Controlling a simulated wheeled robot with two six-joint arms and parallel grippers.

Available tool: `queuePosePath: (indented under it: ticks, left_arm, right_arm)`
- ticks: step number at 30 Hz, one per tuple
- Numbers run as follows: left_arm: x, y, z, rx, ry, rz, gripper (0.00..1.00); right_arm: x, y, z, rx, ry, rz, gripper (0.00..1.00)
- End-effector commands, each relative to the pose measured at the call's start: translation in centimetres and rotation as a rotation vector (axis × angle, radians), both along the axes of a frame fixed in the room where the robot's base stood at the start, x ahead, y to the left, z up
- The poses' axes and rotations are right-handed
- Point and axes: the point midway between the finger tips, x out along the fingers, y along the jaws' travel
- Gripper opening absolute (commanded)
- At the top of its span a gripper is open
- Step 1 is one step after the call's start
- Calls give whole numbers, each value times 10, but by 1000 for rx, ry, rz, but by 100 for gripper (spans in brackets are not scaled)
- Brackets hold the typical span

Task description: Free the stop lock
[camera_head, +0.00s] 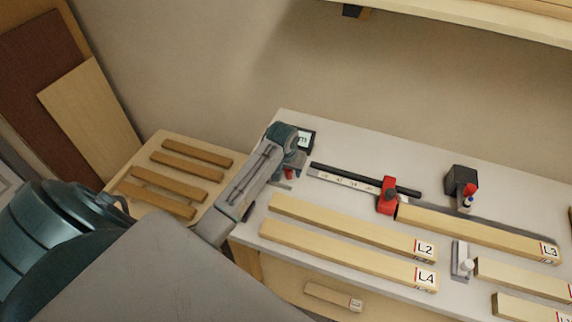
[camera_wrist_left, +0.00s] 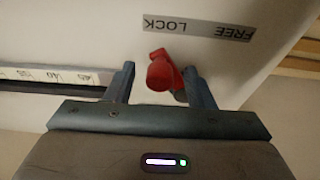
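A red lever (camera_wrist_left: 160,72) stands between the two fingers of my left gripper (camera_wrist_left: 159,69) in the left wrist view. The fingers are apart, one on each side; the right finger is close to the lever, and I cannot tell whether it touches. A label (camera_wrist_left: 200,28) reading FREE and LOCK, upside down, lies beyond it. The lever's knob is on the LOCK side. In the head view the left gripper (camera_head: 290,163) is at the bench's left end, with a bit of red (camera_head: 289,173) under it. The red stop (camera_head: 388,196) sits on the ruled rail (camera_head: 345,180). My right gripper is not in view.
Long boards L2 (camera_head: 350,226) and L4 (camera_head: 345,254) lie in front; board L3 (camera_head: 480,232) lies right of the stop. A black block (camera_head: 461,180) stands behind. Wooden strips (camera_head: 180,175) lie on a side table.

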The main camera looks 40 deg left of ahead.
Motion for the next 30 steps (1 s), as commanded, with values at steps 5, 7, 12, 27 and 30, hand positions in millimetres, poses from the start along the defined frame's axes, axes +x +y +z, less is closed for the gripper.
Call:
queuePosePath:
  ticks: [5,7,12,27,30]
  left_arm:
    - [0,0,0,0,0,0,19]
    - [0,0,0,0,0,0,19]
    - [-1,1,1,0,1,0,19]
    - [-14,16,0,1,0,0,19]
    - [-14,16,0,1,0,0,19]
  right_arm:
    - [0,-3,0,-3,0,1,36]
    - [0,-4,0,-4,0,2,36]
    - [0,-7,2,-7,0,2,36]
    - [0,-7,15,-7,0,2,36]
    - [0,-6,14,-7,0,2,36]
